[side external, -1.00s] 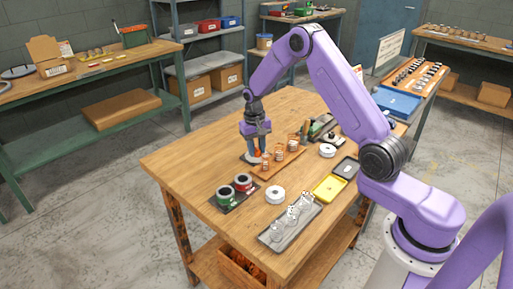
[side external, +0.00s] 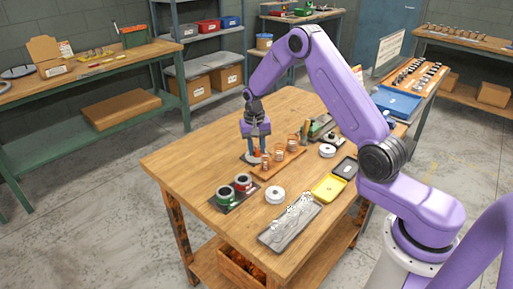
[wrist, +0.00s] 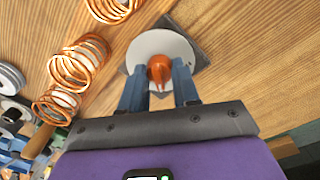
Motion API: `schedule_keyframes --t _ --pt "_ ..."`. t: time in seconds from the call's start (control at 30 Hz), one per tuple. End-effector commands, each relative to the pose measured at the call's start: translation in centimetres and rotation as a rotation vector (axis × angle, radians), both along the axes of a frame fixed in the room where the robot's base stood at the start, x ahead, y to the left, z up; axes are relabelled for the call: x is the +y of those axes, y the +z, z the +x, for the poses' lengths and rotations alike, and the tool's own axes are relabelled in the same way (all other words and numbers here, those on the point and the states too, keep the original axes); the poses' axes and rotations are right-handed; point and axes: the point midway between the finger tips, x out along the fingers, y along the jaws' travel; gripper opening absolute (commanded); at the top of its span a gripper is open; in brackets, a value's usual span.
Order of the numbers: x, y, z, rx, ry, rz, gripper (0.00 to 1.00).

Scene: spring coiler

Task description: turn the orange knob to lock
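The orange knob (wrist: 160,70) sits on a round white dial (wrist: 150,45) over a dark square base (wrist: 194,40) in the wrist view. A narrow pointed end of the knob faces my gripper's body. My gripper (wrist: 159,72) has its two blue fingers on either side of the knob, with what look like small gaps, so it seems open around it. In the side view my gripper (side external: 257,153) points down at the dial, with a bit of orange showing between the fingers. The dial is mostly hidden there.
Green and red wire spools (side external: 234,190), a white roll (side external: 275,195), a grey tray (side external: 272,237) and a yellow tray (side external: 328,188) lie nearer. The table's left part is clear.

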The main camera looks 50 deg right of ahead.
Motion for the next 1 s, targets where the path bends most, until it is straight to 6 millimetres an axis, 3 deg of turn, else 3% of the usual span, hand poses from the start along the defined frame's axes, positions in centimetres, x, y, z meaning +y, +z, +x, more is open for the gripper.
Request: schedule_keyframes --t 0.03,0.07,0.1,0.37,0.53,1.0 --pt "0.1 -0.1 -0.1 0.004 -0.001 0.001 0.44" --pt "0.1 -0.1 -0.1 0.004 -0.001 0.002 0.54" --pt "0.0 -0.1 -0.1 0.004 -0.001 0.002 0.56" --pt "0.0 0.0 0.0 0.001 0.0 0.001 0.56" --pt "0.1 1.1 0.1 -0.001 0.001 0.0 0.56" --pt "0.4 10.6 0.4 -0.004 0.0 0.001 0.56"
